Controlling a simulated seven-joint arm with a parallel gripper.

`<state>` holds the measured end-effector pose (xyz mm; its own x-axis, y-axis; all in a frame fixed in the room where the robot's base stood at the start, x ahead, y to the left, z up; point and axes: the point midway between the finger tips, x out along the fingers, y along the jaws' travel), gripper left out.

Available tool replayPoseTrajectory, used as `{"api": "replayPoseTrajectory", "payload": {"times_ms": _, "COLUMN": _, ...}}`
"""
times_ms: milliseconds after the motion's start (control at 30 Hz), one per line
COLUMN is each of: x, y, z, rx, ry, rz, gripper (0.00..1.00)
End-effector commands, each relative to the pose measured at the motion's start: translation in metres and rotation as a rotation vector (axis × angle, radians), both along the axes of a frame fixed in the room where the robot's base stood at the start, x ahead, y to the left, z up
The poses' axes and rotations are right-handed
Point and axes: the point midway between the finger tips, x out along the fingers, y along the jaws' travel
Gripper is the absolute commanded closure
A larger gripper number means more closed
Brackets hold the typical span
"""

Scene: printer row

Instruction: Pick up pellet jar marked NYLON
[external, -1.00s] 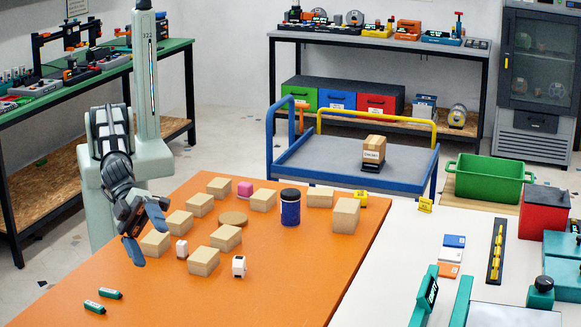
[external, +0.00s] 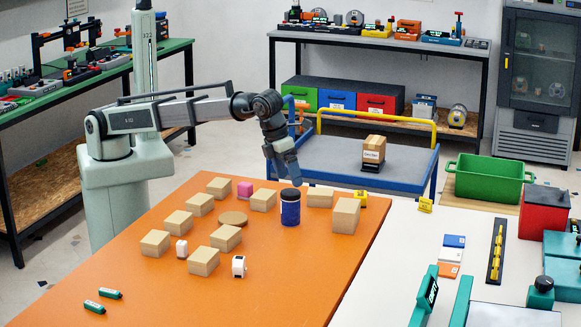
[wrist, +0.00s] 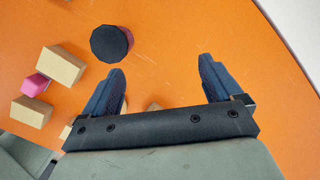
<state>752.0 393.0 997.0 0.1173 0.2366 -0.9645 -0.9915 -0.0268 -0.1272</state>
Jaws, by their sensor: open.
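A blue jar with a black lid (external: 290,208) stands upright on the orange table; I cannot read any marking on it. Its round black lid (wrist: 109,43) shows from above in the wrist view, beyond the left finger. My gripper (external: 284,172) is above the table, just behind and above the jar in the external view, pointing down. In the wrist view my gripper (wrist: 160,75) is open, with bare orange table between its fingers. The jar is outside that gap, and I see no contact with it.
Several tan boxes (external: 225,238) stand around the jar, with a pink cube (external: 245,190) and a flat round disc (external: 233,218). White-and-dark small items (external: 239,266) and green pieces (external: 110,293) lie nearer the front. The table's front right is clear.

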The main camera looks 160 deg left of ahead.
Motion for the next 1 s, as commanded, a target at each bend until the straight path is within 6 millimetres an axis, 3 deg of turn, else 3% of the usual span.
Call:
{"api": "replayPoseTrajectory", "payload": {"times_ms": 33, "x": -0.018, "y": 0.009, "z": 0.000, "rx": -0.019, "ry": 0.032, "rz": -0.018, "gripper": 0.07}}
{"api": "replayPoseTrajectory", "payload": {"times_ms": 100, "x": -0.036, "y": 0.016, "z": 0.001, "rx": -0.043, "ry": 0.074, "rz": -0.048, "gripper": 0.07}}
{"api": "replayPoseTrajectory", "payload": {"times_ms": 300, "x": -0.061, "y": 0.025, "z": 0.000, "rx": -0.083, "ry": 0.127, "rz": -0.096, "gripper": 0.07}}
{"api": "replayPoseTrajectory", "payload": {"times_ms": 800, "x": -0.061, "y": 0.035, "z": -0.069, "rx": -0.085, "ry": 0.131, "rz": -0.098, "gripper": 0.07}}
{"api": "replayPoseTrajectory", "payload": {"times_ms": 1000, "x": -0.061, "y": 0.037, "z": -0.082, "rx": -0.084, "ry": 0.130, "rz": -0.099, "gripper": 0.07}}
